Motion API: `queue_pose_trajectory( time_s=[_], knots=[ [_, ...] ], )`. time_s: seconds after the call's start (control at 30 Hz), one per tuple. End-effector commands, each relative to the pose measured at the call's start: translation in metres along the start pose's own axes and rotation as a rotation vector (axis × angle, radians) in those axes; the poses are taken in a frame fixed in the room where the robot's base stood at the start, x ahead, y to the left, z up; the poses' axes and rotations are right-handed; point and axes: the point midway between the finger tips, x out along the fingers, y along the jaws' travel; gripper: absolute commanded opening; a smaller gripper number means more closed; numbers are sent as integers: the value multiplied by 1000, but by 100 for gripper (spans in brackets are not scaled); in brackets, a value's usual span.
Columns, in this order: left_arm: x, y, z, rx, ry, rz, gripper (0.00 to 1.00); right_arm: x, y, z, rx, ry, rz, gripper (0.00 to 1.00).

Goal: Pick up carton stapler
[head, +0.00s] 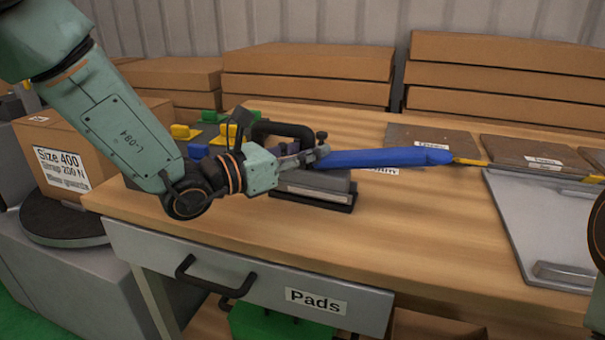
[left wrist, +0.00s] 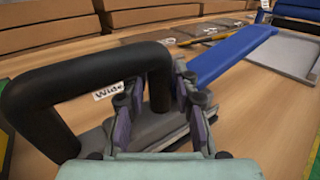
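A tool with a thick black loop handle (head: 284,130) and a grey block body (head: 318,181) on a dark base stands on the workbench; it looks like the carton stapler, though no name on it is readable. My left gripper (head: 318,152) is at this tool, in front of its handle. In the left wrist view, the black handle (left wrist: 75,82) arches at the left and its right leg shows between the spread fingers of my left gripper (left wrist: 160,108). The fingers are apart; I cannot tell whether they touch the handle. My right gripper is out of view.
A long blue bar (head: 385,158) extends right from behind my left gripper. Grey panels (head: 540,215) lie on the right. Brown cartons (head: 305,75) are stacked behind the wooden bench (head: 400,215). A drawer labelled Pads (head: 300,290) is below its front edge.

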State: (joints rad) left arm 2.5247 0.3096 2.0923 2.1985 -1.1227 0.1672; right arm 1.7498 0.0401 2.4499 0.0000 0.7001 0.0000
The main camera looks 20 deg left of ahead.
Motion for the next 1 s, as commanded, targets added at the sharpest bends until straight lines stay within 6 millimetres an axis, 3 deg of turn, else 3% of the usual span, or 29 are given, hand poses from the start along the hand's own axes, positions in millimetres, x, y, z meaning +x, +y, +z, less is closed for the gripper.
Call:
queue_pose_trajectory(
  time_s=[0.33, 1.0],
  knots=[
    [0, 0, 0, 0, 0, 0, 1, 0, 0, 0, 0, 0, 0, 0],
    [0, 1, 3, 4, -7, 1, 0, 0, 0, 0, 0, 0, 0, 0]
  ],
)
